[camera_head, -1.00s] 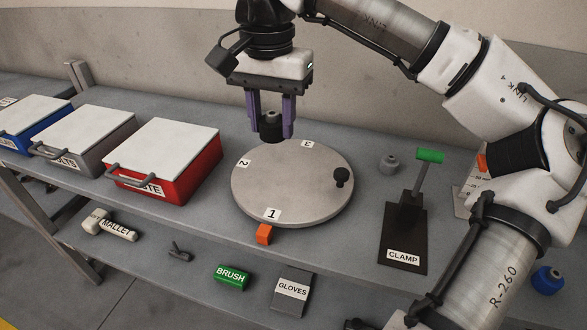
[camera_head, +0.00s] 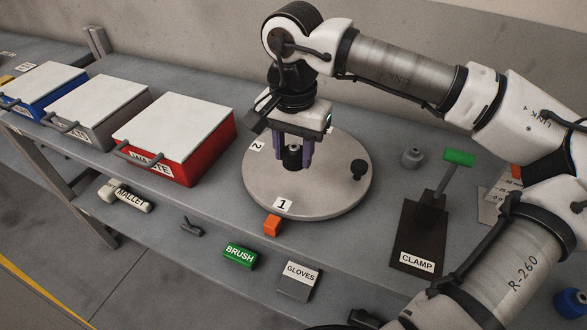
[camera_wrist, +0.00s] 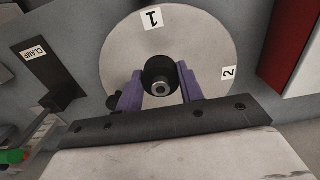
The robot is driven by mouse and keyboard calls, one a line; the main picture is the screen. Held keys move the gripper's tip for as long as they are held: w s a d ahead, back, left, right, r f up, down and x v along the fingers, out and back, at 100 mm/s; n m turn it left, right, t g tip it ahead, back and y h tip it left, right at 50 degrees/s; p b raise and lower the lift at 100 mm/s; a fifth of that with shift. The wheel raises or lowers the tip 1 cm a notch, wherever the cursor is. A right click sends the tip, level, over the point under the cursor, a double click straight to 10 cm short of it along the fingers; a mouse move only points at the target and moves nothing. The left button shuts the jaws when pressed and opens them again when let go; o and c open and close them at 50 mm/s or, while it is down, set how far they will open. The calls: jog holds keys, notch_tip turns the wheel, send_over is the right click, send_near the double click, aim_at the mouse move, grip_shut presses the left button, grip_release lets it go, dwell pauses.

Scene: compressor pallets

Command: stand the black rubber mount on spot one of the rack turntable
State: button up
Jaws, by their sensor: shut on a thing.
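My gripper (camera_head: 293,157) has purple fingers and is shut on the black rubber mount (camera_head: 292,158), a short black cylinder with a metal stud on top. The mount also shows between the fingers in the wrist view (camera_wrist: 160,80). It is upright over the turntable (camera_head: 330,190), a round grey disc, near its middle. I cannot tell whether it touches the disc. Spot one's label (camera_head: 283,204) is at the disc's front edge, in front of the gripper. Label 2 (camera_head: 257,146) is at the left rim; label 3 is hidden behind my gripper.
A black knob (camera_head: 358,168) stands on the disc's right side. An orange block (camera_head: 272,225) sits at its front edge. A red-sided box (camera_head: 205,150) is at the left.

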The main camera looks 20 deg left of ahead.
aim_at(293, 185)
jog(key=shift+f, duration=3)
jog(key=o, duration=1)
notch_tip(293, 185, up, 12)
jog(key=shift+r+b, duration=0.15)
jog(key=shift+b, duration=0.35)
